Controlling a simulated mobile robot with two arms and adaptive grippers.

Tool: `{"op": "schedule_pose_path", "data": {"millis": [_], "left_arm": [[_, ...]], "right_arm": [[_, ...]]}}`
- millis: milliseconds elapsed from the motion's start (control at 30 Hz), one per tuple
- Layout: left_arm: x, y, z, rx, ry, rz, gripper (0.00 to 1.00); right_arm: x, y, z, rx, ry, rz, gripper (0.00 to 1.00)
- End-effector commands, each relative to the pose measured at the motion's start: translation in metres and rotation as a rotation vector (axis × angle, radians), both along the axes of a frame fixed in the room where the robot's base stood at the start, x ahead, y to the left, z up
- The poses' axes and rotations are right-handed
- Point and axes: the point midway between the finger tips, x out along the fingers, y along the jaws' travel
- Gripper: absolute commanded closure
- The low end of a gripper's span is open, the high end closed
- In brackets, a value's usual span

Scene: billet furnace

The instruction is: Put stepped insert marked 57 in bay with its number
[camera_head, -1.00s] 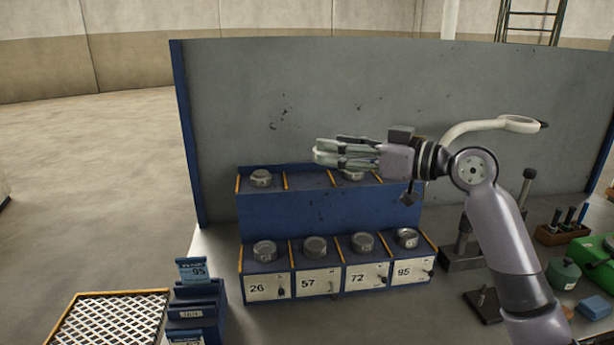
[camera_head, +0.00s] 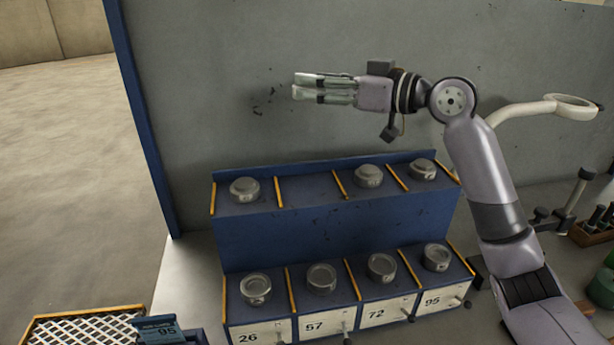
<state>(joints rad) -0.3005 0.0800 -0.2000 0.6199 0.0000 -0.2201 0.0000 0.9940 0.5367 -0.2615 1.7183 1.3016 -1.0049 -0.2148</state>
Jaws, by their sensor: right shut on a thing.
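My right gripper (camera_head: 308,89) is above the upper shelf of the blue rack, its fingers pointing left and closed together. What they hold cannot be made out. Metal inserts stand on the rack: on the upper shelf, one at left (camera_head: 244,190), one (camera_head: 368,176) and one at right (camera_head: 422,170); the upper bay second from left (camera_head: 308,188) is empty. In the lower row, the bay labelled 57 (camera_head: 318,327) has an insert (camera_head: 321,278) above its label. Marks on the inserts are too small to read. My left gripper is out of view.
Lower bays labelled 26 (camera_head: 248,337), 72 (camera_head: 377,314) and 95 (camera_head: 432,301) each hold an insert. Orange dividers separate the bays. A grey panel (camera_head: 220,100) stands behind the rack. A mesh-topped tray (camera_head: 80,328) is at lower left, and a white ring-ended arm (camera_head: 545,107) at right.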

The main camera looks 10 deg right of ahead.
Motion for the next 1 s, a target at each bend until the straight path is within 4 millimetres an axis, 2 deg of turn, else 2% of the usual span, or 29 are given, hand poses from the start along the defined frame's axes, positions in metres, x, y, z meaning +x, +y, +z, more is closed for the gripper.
{"op": "schedule_pose_path", "data": {"millis": [167, 500, 600, 733, 867, 1000], "left_arm": [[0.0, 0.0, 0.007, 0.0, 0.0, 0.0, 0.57], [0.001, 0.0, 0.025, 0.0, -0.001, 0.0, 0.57], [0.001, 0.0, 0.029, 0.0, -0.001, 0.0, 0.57], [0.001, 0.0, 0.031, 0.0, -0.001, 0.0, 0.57], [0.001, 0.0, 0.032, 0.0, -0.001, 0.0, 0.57], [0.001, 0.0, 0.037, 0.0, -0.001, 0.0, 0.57]], "right_arm": [[0.0, 0.0, -0.029, 0.002, 0.005, 0.0, 1.0], [0.0, 0.0, -0.113, 0.005, 0.007, 0.0, 1.0], [0.0, 0.0, -0.132, 0.005, 0.004, -0.001, 1.0], [0.0, 0.0, -0.148, 0.004, 0.0, -0.002, 1.0], [0.0, 0.0, -0.156, 0.004, -0.001, -0.001, 1.0], [0.0, 0.0, -0.175, 0.005, 0.004, -0.002, 1.0]]}}
